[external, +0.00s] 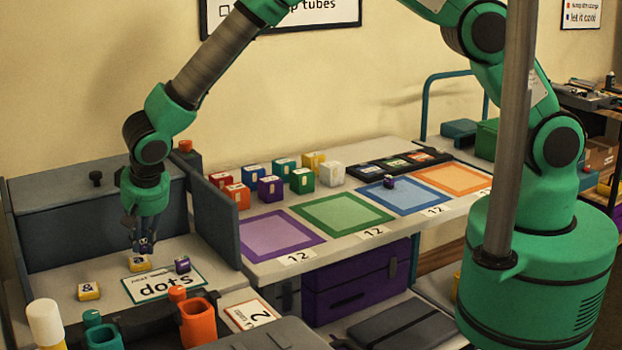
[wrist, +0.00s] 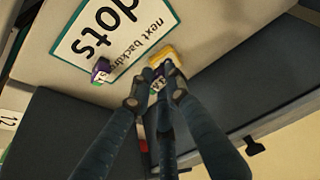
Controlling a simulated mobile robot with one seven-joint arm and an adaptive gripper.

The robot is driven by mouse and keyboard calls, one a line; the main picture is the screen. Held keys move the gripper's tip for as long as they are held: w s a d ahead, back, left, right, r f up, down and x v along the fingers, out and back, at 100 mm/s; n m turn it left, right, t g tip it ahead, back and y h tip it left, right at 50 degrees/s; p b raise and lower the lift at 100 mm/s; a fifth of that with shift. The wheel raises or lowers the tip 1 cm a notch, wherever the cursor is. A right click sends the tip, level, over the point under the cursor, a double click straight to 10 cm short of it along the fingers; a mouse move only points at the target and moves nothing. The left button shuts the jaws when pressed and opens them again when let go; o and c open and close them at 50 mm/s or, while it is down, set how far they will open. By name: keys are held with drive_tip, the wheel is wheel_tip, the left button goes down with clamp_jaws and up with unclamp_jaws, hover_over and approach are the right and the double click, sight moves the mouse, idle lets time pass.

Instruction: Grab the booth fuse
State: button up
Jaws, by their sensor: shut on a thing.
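My gripper (external: 145,238) points down inside the dark-walled booth at the left. It is shut on a small purple and white block (external: 146,244), which I take for the booth fuse; its label is too small to read. The held block also shows between the fingertips in the wrist view (wrist: 157,87), partly hidden by them. A yellow block (external: 139,264) with a white top lies just below the gripper. Another yellow block (external: 88,291) lies to the left. A purple block (external: 182,264) rests on the "dots" card (external: 165,287).
Dark booth walls (external: 215,219) stand close behind and to the right. Orange (external: 197,325) and teal (external: 103,337) holders stand in front. Coloured blocks (external: 270,189) and mats, including a green one (external: 342,213), fill the counter at the right. A small block (external: 389,182) sits on the blue mat.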

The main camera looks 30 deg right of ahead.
drive_tip(key=shift+s+d+r, duration=0.1)
drive_tip(key=shift+s+d, duration=0.7)
drive_tip(key=shift+d, duration=0.3)
